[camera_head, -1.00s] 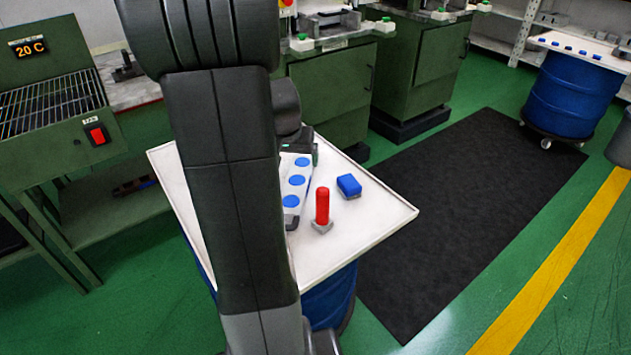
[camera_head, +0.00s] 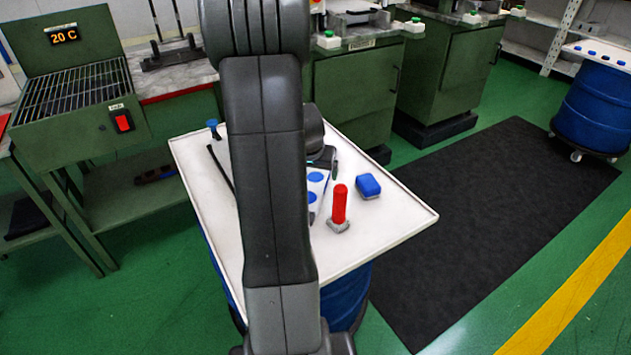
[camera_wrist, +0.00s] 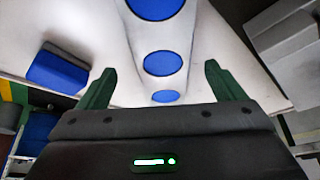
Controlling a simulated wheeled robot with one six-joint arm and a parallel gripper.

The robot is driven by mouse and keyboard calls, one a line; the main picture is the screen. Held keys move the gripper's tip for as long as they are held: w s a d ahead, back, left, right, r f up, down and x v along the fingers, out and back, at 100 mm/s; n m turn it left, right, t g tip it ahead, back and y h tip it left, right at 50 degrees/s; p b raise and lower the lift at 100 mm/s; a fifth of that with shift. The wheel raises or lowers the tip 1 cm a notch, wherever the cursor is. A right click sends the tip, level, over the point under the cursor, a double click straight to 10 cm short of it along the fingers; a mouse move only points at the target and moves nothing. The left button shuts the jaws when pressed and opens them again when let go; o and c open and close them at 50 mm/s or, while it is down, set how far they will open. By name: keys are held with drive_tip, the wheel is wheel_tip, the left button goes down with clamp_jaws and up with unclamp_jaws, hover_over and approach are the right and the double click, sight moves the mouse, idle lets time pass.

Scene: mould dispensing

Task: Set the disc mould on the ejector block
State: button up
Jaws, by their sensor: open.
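A pale plate with blue round discs, seemingly the disc mould (camera_head: 315,187), lies on the white table top, partly hidden by my arm. In the wrist view the disc mould (camera_wrist: 162,63) shows three blue discs in a row, the upper one cut off by the frame. My gripper (camera_wrist: 160,68) is open, its two green fingers spread to either side of the row. I cannot tell whether the fingers touch the plate. In the head view my gripper (camera_head: 326,158) is mostly hidden behind my arm. I cannot clearly identify the ejector block.
A red-handled tool with a grey foot (camera_head: 340,208) and a blue block (camera_head: 368,186) stand right of the mould on the white table (camera_head: 385,235). A black rod (camera_head: 220,167) lies at left by a blue-topped item (camera_head: 212,128). Green benches stand behind. Dark floor matting lies right.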

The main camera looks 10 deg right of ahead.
sight(315, 176)
drive_tip(key=shift+w+x, duration=0.2)
drive_tip(key=shift+x, duration=1.6)
drive_tip(key=shift+a+r, duration=0.1)
drive_tip(key=c, duration=1.6)
drive_tip(key=shift+r, duration=0.1)
drive_tip(key=shift+c, duration=1.1)
